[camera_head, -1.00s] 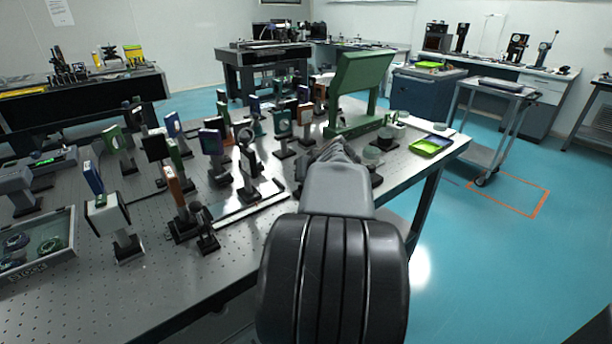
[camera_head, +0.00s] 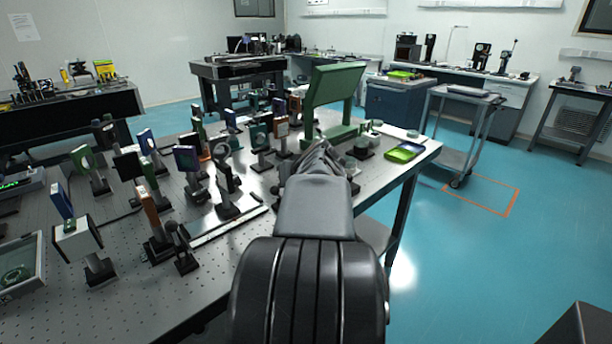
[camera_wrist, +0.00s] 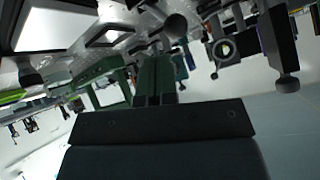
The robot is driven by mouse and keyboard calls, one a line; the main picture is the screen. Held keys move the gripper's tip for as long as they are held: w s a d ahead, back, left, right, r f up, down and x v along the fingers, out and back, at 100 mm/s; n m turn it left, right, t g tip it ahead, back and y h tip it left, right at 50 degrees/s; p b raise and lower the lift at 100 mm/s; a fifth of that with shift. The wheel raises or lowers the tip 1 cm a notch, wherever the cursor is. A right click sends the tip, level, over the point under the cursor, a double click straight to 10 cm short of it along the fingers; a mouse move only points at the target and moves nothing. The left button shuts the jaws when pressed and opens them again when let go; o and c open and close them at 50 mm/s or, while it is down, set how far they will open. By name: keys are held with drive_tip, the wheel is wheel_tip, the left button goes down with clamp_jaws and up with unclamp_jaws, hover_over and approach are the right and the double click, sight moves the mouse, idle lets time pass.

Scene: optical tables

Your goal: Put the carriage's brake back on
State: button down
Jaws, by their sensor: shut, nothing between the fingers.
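A pale rail (camera_head: 228,222) lies on the perforated optical table (camera_head: 130,290). A dark carriage (camera_head: 228,211) sits on the rail and carries an upright post with a round mount (camera_head: 223,151). I cannot make out the carriage's brake or its position. My gripper (camera_head: 325,148) is beyond and to the right of the rail, over the table near the green stand, and partly hidden by my arm. In the wrist view its fingers (camera_wrist: 157,62) are together and empty. A dark round knob-like part (camera_wrist: 176,26) shows just past them; I cannot tell what it belongs to.
A green stand (camera_head: 332,92), a yellow-green tray (camera_head: 404,153) and several upright optic mounts crowd the table. A grey trolley (camera_head: 462,135) stands beyond its right end, by an orange floor outline (camera_head: 490,207).

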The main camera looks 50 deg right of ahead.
drive_tip(key=d+v, duration=0.1)
drive_tip(key=v, duration=1)
drive_tip(key=shift+s+p, duration=0.3)
drive_tip(key=shift+s, duration=0.15)
drive_tip(key=shift+a+r, duration=0.1)
drive_tip(key=shift+a, duration=0.1)
drive_tip(key=w+a+n+g+y+p, duration=0.1)
drive_tip(key=w+a+y+p, duration=0.2)
drive_tip(key=a, duration=0.4)
drive_tip(key=w+a+n+g+p, duration=0.2)
drive_tip(key=w+a+p, duration=0.1)
drive_tip(key=a+p, duration=0.3)
drive_tip(key=s+a+f+n+g+p, duration=0.1)
drive_tip(key=a+n+p, duration=0.1)
drive_tip(key=a, duration=0.6)
drive_tip(key=s+a+f+n+g+p, duration=0.1)
drive_tip(key=a+p, duration=0.3)
drive_tip(key=a, duration=0.4)
drive_tip(key=shift+s+a+n+g+p, duration=0.3)
drive_tip(key=shift+n+p, duration=0.05)
drive_tip(key=shift+n, duration=0.35)
